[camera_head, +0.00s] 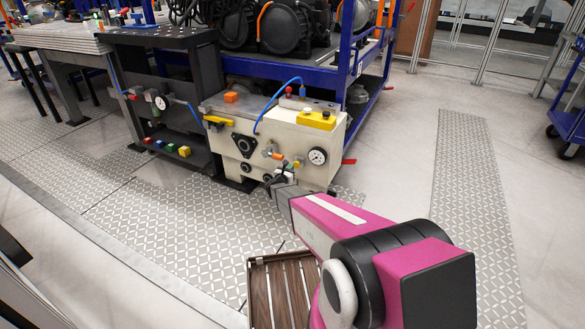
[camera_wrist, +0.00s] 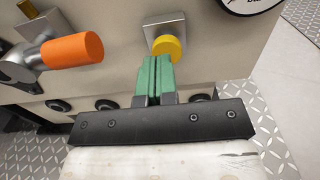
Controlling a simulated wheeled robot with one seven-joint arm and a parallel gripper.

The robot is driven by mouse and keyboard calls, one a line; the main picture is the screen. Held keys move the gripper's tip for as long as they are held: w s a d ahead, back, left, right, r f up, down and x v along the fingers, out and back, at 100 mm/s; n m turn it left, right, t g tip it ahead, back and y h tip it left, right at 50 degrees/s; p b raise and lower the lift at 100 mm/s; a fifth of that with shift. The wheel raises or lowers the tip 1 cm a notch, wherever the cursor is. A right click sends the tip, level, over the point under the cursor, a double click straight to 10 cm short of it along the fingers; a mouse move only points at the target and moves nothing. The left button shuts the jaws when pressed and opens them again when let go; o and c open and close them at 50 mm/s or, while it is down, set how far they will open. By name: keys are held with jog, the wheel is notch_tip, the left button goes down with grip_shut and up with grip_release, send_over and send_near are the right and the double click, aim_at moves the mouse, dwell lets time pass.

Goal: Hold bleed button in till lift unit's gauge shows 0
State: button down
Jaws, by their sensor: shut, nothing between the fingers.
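The lift unit (camera_head: 230,148) is a cream box with several fittings on its front. Its round white gauge (camera_head: 318,156) is at the front's right; the needle is too small to read. In the wrist view only the gauge's lower edge (camera_wrist: 250,5) shows. The yellow round bleed button (camera_wrist: 167,46) stands out from a square silver plate. My gripper (camera_wrist: 158,60) is shut and empty, its green fingertips at the button's lower edge; I cannot tell whether they touch it. In the head view my gripper (camera_head: 282,173) is close to the unit's front.
An orange-handled valve (camera_wrist: 72,50) sticks out left of the button. Black round fittings (camera_wrist: 105,104) sit lower on the panel. A blue hose (camera_head: 262,110) arches over the unit's top. A blue rack (camera_head: 345,75) stands behind; a slatted wooden crate (camera_head: 254,290) is below my arm.

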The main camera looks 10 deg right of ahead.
jog(key=v, duration=0.9)
jog(key=shift+s, duration=0.2)
jog(key=shift+r, duration=0.1)
jog(key=s+a+r+n+g+y, duration=0.25)
jog(key=r+n+y, duration=0.3)
jog(key=n, duration=0.65)
jog(key=s+a+r+n+g+y, duration=0.15)
jog(key=s+r+n+y, duration=0.4)
jog(key=n, duration=0.75)
jog(key=s+d+r+n+g, duration=0.2)
jog(key=s+d+n+g, duration=0.2)
jog(key=s+n, duration=0.5)
jog(key=s+d+r+n+g, duration=0.2)
jog(key=s+d+n+g, duration=0.3)
jog(key=s+n, duration=0.4)
jog(key=s+g, duration=0.1)
jog(key=s, duration=0.3)
jog(key=shift+s+d+g, duration=0.15)
jog(key=shift+d+g, duration=0.15)
jog(key=shift+d, duration=0.05)
